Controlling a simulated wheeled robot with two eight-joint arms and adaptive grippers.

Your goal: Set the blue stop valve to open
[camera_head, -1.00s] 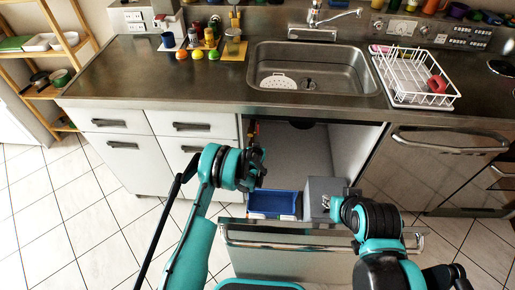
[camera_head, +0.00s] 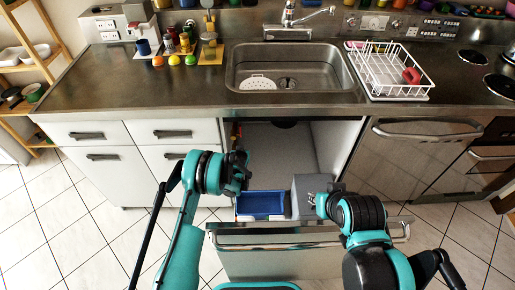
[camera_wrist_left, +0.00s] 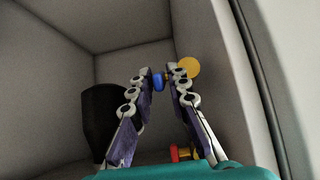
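The blue stop valve (camera_wrist_left: 158,82) shows in the left wrist view as a small blue handle inside the cabinet under the sink. My left gripper (camera_wrist_left: 159,72) has its fingers apart, one on each side of the blue handle; contact is unclear. In the head view my left gripper (camera_head: 240,172) is at the left of the cabinet opening, and the blue valve is not discernible there. My right gripper (camera_head: 318,203) is low at the right, by a grey box (camera_head: 305,187); its fingers are too small to read.
A yellow round part (camera_wrist_left: 189,67) is just right of the blue handle. A red handle (camera_wrist_left: 186,153) and a black object (camera_wrist_left: 102,121) are nearer the gripper base. A pulled-out drawer front (camera_head: 270,240) with a blue bin (camera_head: 260,204) stands below the opening.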

